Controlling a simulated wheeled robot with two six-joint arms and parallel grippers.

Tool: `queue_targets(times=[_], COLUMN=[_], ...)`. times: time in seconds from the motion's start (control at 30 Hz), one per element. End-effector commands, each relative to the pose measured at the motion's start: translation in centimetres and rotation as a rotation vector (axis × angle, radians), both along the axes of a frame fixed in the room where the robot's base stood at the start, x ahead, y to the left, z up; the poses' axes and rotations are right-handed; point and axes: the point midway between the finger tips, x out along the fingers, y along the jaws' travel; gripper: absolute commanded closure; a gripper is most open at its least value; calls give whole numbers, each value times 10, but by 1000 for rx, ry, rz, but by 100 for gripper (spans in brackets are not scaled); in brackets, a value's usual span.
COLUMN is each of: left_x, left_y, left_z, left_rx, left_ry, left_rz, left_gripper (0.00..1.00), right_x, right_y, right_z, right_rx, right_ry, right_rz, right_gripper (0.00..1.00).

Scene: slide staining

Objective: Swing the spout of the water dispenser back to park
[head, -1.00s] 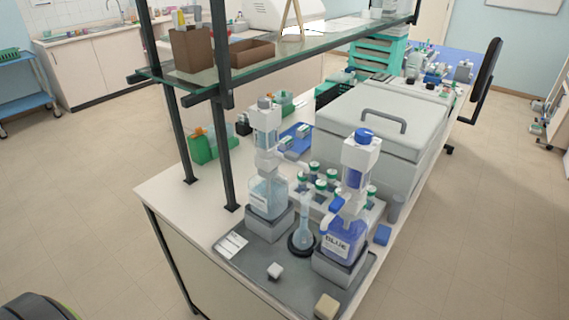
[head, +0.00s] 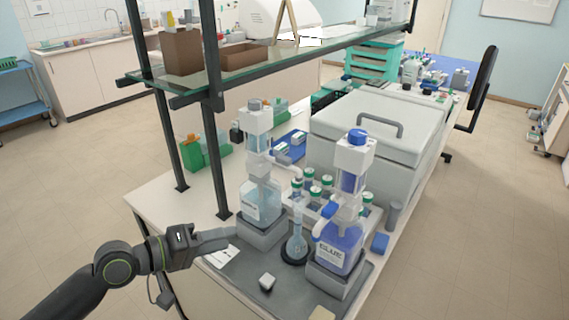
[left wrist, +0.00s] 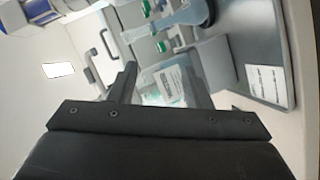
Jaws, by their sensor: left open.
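The water dispenser is a clear bottle (head: 260,202) with a white label and a grey-white pump head (head: 258,135), standing on a grey block. Its pale spout (head: 288,168) points right, toward the side of the flask. My left gripper (head: 228,236) is at the left of the block, lower than the spout and apart from it. In the left wrist view the open fingers (left wrist: 160,82) show with the labelled bottle (left wrist: 165,88) beyond them, and nothing is held. The spout cannot be made out there. My right gripper is not in view.
A blue-stain dispenser (head: 340,245) stands at the right on its own block. A flask (head: 297,240) in a dark ring stands between the dispensers. A shelf post (head: 213,150) rises behind left.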

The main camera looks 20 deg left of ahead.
Motion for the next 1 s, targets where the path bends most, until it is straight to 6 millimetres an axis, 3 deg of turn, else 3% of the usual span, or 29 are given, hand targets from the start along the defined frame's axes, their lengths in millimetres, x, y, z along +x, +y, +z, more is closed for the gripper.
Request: queue_targets(times=[0.03,0.13,0.33,0.57,1.0], left_x=[8,18,28,33,60], left_y=[2,5,11,9,-15], left_z=[23,62,106,115,115], left_rx=[-79,-240,-432,-469,-470], left_ry=[0,18,55,60,59], left_rz=[-3,0,7,6,8], left_gripper=[56,56,56,56,56], right_x=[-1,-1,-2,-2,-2], right_y=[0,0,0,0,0], right_z=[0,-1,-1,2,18], right_rx=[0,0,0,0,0], right_ry=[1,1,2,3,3], right_rz=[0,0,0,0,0], right_gripper=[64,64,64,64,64])
